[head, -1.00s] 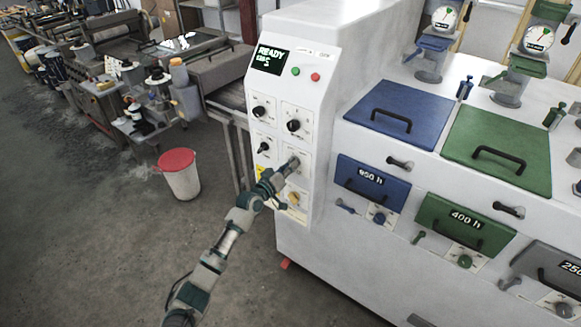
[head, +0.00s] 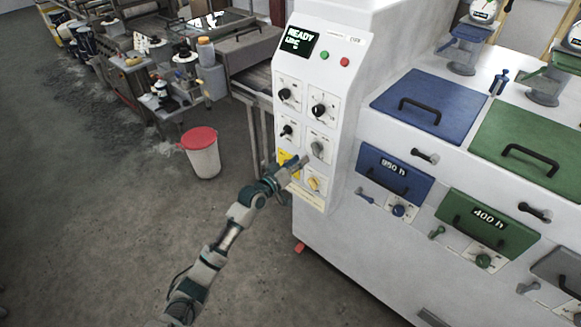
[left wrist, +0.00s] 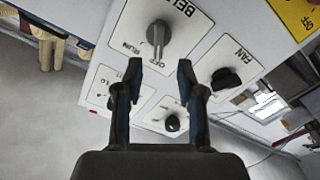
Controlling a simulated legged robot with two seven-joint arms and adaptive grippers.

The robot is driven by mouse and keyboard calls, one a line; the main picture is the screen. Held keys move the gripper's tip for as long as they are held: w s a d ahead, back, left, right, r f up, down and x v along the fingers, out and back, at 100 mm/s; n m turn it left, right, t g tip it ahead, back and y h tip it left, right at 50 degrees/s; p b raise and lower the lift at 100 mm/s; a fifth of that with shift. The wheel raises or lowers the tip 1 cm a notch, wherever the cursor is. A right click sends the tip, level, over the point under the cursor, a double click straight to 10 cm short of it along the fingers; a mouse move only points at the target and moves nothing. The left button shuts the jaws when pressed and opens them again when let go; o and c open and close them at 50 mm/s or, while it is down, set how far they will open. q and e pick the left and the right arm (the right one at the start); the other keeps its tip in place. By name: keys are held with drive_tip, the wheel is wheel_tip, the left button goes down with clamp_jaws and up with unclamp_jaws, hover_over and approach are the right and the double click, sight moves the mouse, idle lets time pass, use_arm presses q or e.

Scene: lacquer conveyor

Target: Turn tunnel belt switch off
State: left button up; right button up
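The belt switch is a grey knob (left wrist: 159,40) on a white plate with upside-down "BELT", "RUN" and "OFF" lettering in the left wrist view. Its ridge stands nearly upright in that picture, with its lower end near "OFF"; which end is the pointer I cannot tell. In the head view the knob (head: 317,148) shows on the front panel. My left gripper (head: 301,164) is just below and left of it. In the left wrist view the gripper (left wrist: 160,68) is open, its fingers apart and empty, short of the knob. My right gripper is not in view.
A black fan knob (left wrist: 227,80) and another black knob (left wrist: 172,123) are close to the fingers. A red-lidded white bucket (head: 203,156) stands on the floor at left, with open floor in front.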

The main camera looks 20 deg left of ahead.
use_arm(q)
drive_tip(key=v, duration=0.5)
drive_tip(key=shift+w+a, duration=0.1)
drive_tip(key=shift+a, duration=0.05)
